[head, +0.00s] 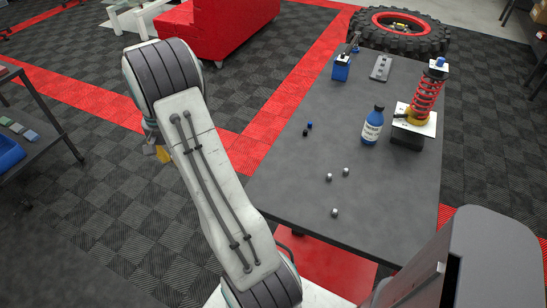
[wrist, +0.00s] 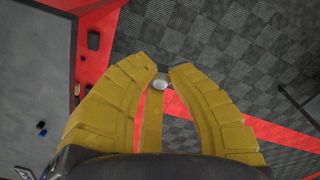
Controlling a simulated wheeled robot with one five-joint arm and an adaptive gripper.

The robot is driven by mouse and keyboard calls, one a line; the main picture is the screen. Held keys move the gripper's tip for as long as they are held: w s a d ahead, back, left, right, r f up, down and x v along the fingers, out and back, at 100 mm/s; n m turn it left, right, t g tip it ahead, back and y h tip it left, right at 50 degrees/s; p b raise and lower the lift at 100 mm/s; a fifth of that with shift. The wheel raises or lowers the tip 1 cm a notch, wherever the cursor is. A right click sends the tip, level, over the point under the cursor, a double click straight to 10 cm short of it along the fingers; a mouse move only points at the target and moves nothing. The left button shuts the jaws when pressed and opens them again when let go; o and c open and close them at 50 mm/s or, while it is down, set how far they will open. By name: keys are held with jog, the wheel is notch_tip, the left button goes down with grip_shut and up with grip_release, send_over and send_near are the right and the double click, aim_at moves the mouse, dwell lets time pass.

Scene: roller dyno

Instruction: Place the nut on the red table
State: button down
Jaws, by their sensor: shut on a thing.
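My gripper (wrist: 161,76) is shut on a small silver nut (wrist: 160,86), which sits between the yellow fingertips in the wrist view. In the head view my gripper (head: 160,153) is mostly hidden behind my arm, over the floor left of the grey-topped table (head: 270,190); the held nut cannot be seen there. A flat red surface (head: 325,270) shows below the near edge of the grey top; I cannot tell whether it is the red table. A red padded seat-like piece (head: 205,30) stands at the top of the head view.
On the grey top are several small silver pieces (head: 329,177), a blue bottle (head: 372,125), a red spring unit (head: 428,95) and a blue holder (head: 341,68). A tyre (head: 400,32) lies behind. A dark cart (head: 40,140) stands left. Open floor (head: 90,200) lies between.

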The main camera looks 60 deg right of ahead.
jog(key=s+d+f+m+b, duration=0.1)
jog(key=s+d+m+b, duration=0.1)
jog(key=s+d+m, duration=0.35)
jog(key=s+d+f+m+b, duration=0.1)
jog(key=s+d+m, duration=0.15)
jog(key=d, duration=0.65)
jog(key=m+b, duration=0.6)
jog(key=m, duration=0.5)
send_over(344, 187)
jog(key=f, duration=0.7)
jog(key=shift+w+d+f, duration=0.1)
jog(key=shift+w+f, duration=0.1)
jog(key=shift+w, duration=0.15)
jog(key=shift+s+f, duration=0.35)
jog(key=shift+s, duration=0.05)
jog(key=shift+f+b, duration=0.35)
jog(key=shift+f, duration=1.6)
